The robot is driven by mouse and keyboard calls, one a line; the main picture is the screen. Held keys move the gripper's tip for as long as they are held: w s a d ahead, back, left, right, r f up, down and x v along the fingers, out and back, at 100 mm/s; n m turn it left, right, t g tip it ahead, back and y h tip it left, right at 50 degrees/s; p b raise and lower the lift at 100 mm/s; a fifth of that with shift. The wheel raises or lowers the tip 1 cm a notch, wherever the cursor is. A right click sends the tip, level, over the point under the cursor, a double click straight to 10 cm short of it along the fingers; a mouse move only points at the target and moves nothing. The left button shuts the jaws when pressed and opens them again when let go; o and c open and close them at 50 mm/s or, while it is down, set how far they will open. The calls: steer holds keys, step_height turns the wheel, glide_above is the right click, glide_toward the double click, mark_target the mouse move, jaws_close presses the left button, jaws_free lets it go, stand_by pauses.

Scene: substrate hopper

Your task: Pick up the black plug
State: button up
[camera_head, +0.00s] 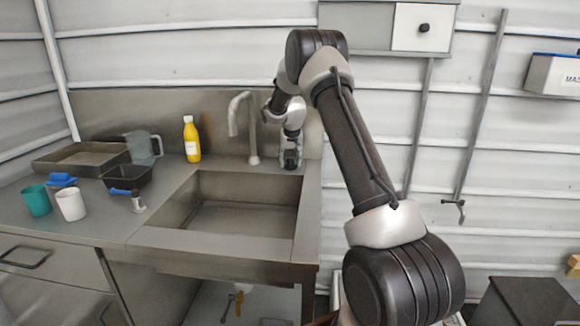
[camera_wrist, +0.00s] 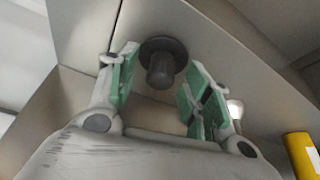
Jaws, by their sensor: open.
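The black plug (camera_wrist: 162,62) is a dark round disc with a stubby knob, resting on the grey steel surface in the wrist view. My gripper (camera_wrist: 164,78) is open, with one green-padded finger on the left of the knob and the other on the right. Gaps show between the knob and both pads. In the head view my gripper (camera_head: 290,158) points down at the counter by the right back corner of the sink. I cannot make out the plug there; the gripper seems to hide it.
A steel sink (camera_head: 170,239) lies left of my gripper, with a curved tap (camera_head: 235,115) close by. A yellow bottle (camera_head: 192,140) stands behind the sink. A tray (camera_head: 60,170), black tub (camera_head: 140,177), jug (camera_head: 140,146), teal cup (camera_head: 37,201) and white cup (camera_head: 71,205) crowd the left counter.

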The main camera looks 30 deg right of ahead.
mark_target(290, 158)
steer(key=shift+f, duration=0.15)
jaws_close()
step_height(290, 158, up, 10)
steer(key=shift+r, duration=0.1)
stand_by(0.6)
